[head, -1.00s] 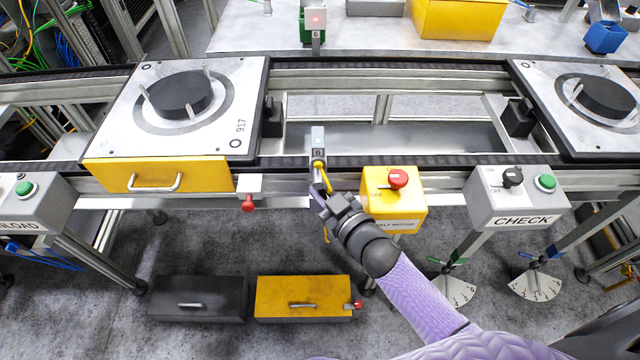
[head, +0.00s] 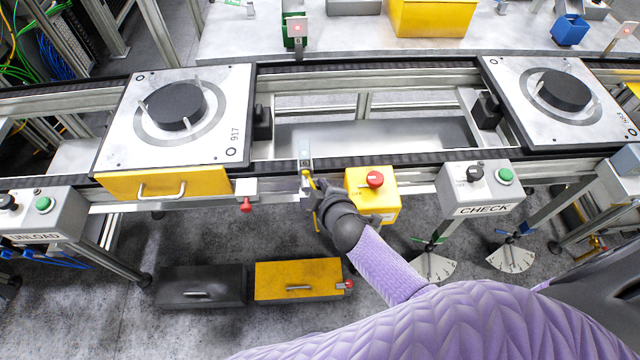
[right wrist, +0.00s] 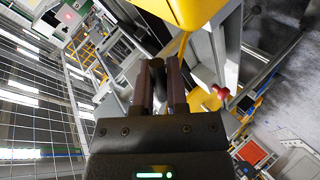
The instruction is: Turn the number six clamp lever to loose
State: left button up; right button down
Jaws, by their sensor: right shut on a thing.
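The yellow clamp lever (head: 309,181) sits at the front rail, below a small grey post (head: 304,151) with a pale light. The post's number is too small to read now. My right gripper (head: 318,188) is at the lever, partly hiding it, and is shut on it. In the right wrist view my right gripper's fingers (right wrist: 161,88) are close together, with a thin yellow strip (right wrist: 183,44) showing by their tips. The exact grip is partly hidden. My left gripper is not in view.
A yellow box with a red button (head: 374,180) stands just right of my right gripper. A red knob (head: 246,205) is at the left. A pallet marked 917 (head: 215,85) rests on the conveyor at the left, another pallet (head: 600,125) at the right.

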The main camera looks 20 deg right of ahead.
jog(key=shift+d+r+n+h+p, duration=0.1)
jog(key=shift+r+n+h+p, duration=0.2)
jog(key=shift+n+h, duration=0.2)
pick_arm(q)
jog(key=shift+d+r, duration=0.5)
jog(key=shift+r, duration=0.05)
pick_arm(e)
jog(key=shift+r+n+g+h, duration=0.1)
jog(key=shift+n+g+h, duration=0.2)
jog(key=shift+h, duration=0.1)
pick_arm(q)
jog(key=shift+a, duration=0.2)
pick_arm(e)
jog(key=c, duration=0.7)
grip_release()
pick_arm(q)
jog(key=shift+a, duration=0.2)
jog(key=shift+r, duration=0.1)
pick_arm(e)
jog(key=shift+s+r, duration=0.1)
